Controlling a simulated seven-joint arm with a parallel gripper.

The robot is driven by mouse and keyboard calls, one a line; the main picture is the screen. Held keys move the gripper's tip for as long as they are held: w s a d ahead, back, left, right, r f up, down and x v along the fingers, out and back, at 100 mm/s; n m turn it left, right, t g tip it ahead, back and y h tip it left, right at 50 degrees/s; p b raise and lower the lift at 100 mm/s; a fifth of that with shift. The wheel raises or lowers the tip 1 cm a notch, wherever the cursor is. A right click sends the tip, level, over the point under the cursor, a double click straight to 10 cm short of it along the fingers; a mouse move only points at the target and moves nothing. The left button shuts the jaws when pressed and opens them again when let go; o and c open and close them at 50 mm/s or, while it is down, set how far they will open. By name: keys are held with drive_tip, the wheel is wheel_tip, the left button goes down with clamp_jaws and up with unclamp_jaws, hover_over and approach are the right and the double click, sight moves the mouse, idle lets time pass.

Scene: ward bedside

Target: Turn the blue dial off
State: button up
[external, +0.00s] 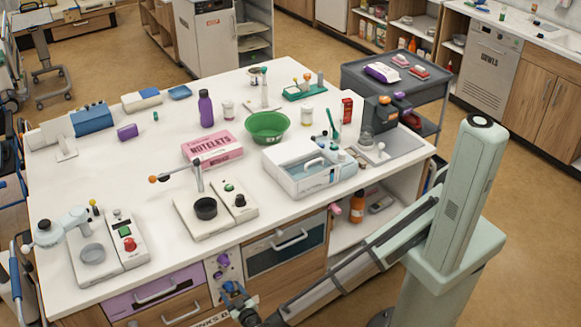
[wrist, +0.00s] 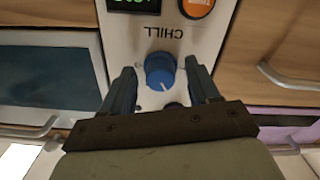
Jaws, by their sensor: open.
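The blue dial (wrist: 160,70) sits on a pale control panel marked CHILL, which appears upside down in the wrist view. A small white mark shows on the dial near its lower edge in that view. My gripper (wrist: 160,75) is open, with one finger on each side of the dial. Gaps show between the fingers and the dial, and I cannot tell how far the tips are from the panel. In the external view my gripper (external: 238,298) is low at the counter front, and the blue dial cannot be made out there.
The panel has an orange button (wrist: 196,6) and a green-lettered display (wrist: 133,4). Another dark knob is mostly hidden by my gripper. Purple knobs (external: 223,261) show higher on the panel. Drawer handles (wrist: 288,76) stick out on both sides. The white countertop (external: 130,185) holds several devices.

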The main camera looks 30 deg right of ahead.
drive_tip(key=shift+w, duration=0.2)
drive_tip(key=c, duration=1)
drive_tip(key=shift+c, duration=0.2)
drive_tip(key=shift+n, duration=0.3)
drive_tip(key=n, duration=0.5)
drive_tip(key=shift+d, duration=0.1)
drive_tip(key=n, duration=0.6)
drive_tip(key=shift+r, duration=0.1)
